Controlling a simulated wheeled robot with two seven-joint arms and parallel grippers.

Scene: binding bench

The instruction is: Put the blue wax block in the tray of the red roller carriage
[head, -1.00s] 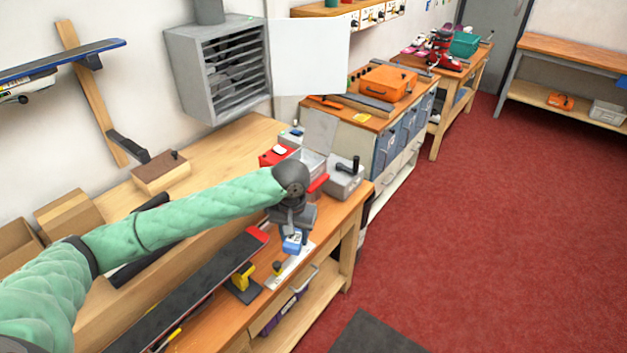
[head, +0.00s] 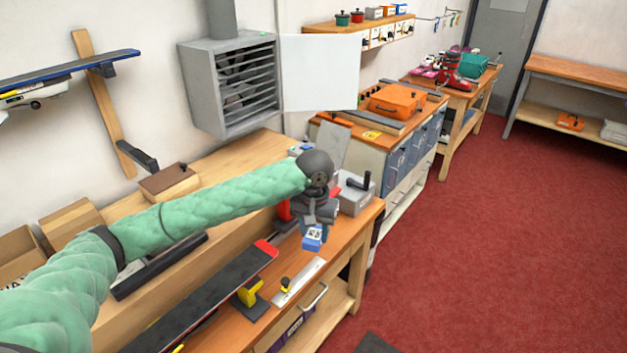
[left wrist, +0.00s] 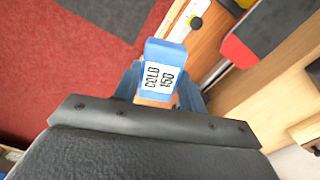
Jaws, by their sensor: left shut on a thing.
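The blue wax block (head: 312,238) is held in my left gripper (head: 314,222) above the right end of the wooden bench. In the left wrist view the block (left wrist: 163,72) sits between the fingers, with a white label reading COLD 150. My left gripper is shut on it. A red part (head: 284,211) shows just left of the gripper; I cannot tell whether it belongs to the red roller carriage. My arm and hand hide much of that area, and no carriage tray can be made out. My right gripper is not in view.
A grey metal box with a black handle (head: 352,194) stands just behind the gripper. A long dark ski or board (head: 210,298) lies along the bench, with a yellow-and-black clamp (head: 250,294) and a metal scraper strip (head: 298,282) near it. Red floor lies open to the right.

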